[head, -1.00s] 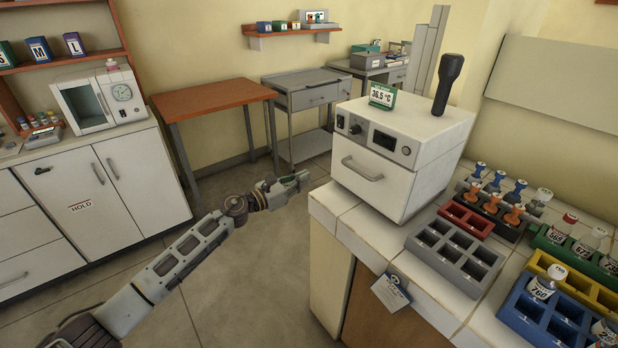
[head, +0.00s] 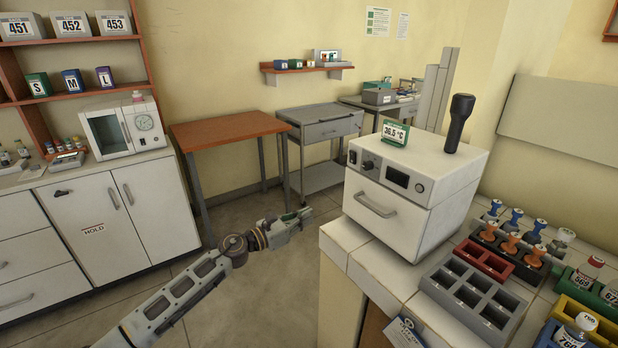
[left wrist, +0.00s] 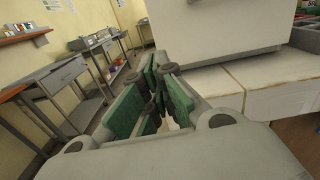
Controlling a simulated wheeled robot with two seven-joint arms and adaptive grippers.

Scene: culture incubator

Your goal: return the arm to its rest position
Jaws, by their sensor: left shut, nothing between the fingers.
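My left arm reaches in from the lower left in the head view. Its gripper (head: 306,213) is in front of the white incubator (head: 414,185), to its left and clear of it, over the open floor. In the left wrist view the green-padded fingers (left wrist: 162,95) are shut with nothing between them. The incubator's drawer front is closed, and its body also shows at the top of the left wrist view (left wrist: 215,25). My right gripper is in neither view.
The white counter (head: 375,270) on the right holds a grey rack (head: 472,297), a red rack (head: 485,259) and bottles. A wooden-topped table (head: 229,129) and a grey cart (head: 320,130) stand behind. A cabinet (head: 98,215) is at left. The floor between is free.

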